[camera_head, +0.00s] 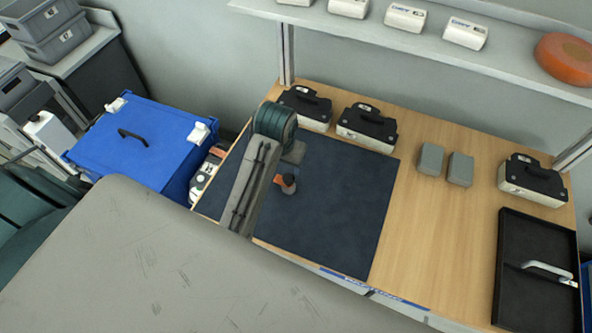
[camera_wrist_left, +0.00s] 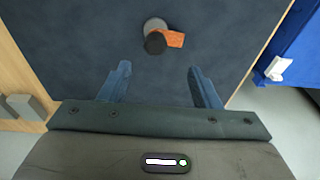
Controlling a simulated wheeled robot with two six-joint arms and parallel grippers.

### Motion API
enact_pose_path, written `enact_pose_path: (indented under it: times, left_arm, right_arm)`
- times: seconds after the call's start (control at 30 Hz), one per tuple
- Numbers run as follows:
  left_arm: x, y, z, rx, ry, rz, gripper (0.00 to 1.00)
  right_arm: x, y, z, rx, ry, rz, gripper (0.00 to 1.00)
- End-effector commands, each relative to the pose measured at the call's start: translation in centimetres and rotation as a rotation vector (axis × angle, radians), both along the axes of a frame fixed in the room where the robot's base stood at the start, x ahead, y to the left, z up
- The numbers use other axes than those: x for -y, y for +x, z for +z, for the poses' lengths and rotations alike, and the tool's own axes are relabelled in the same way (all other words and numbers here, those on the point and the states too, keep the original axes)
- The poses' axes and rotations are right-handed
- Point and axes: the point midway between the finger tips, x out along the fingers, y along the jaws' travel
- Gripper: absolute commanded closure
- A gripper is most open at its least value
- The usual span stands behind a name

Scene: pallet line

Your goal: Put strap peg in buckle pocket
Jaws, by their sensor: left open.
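A small piece with a dark round knob, an orange tab and a grey round part (camera_head: 289,186) is on the dark blue mat (camera_head: 340,210). It also shows in the left wrist view (camera_wrist_left: 168,39), with the orange tab pointing right. I cannot tell whether it is the strap peg or the buckle. No separate pocket can be made out. My left gripper (camera_wrist_left: 160,70) is open and empty over the mat, its blue fingers apart with the piece beyond their tips. In the head view my left arm hides most of that gripper. My right gripper is not in view.
Black-and-white cases (camera_head: 367,126) stand along the back of the wooden bench (camera_head: 430,215), with two grey blocks (camera_head: 431,159) right of the mat. A black tray (camera_head: 520,245) holding a pale handle is at right. A blue box (camera_head: 150,150) stands left. A shelf (camera_head: 440,45) overhangs behind.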

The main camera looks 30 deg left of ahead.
Motion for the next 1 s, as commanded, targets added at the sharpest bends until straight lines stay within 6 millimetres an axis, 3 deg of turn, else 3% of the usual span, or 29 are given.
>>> enact_pose_path:
  times: [0.07, 0.33, 0.4, 0.7, 1.0]
  left_arm:
    - [0.6, -0.3, -0.1, -0.023, -0.027, -0.010, 0.43]
    - [0.7, 0.0, -3.3, -0.029, -0.034, -0.013, 0.43]
    - [0.7, 0.1, -3.7, -0.034, -0.034, -0.012, 0.43]
    - [0.6, 0.7, -5.9, -0.031, -0.032, -0.012, 0.43]
    - [0.5, 1.8, -9.7, -0.029, -0.032, -0.012, 0.43]
  right_arm:
    - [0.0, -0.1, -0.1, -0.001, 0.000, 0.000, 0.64]
    - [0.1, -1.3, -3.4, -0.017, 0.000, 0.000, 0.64]
    - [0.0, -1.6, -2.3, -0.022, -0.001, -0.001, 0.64]
    - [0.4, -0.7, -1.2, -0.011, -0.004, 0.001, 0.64]
    - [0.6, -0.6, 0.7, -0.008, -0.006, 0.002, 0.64]
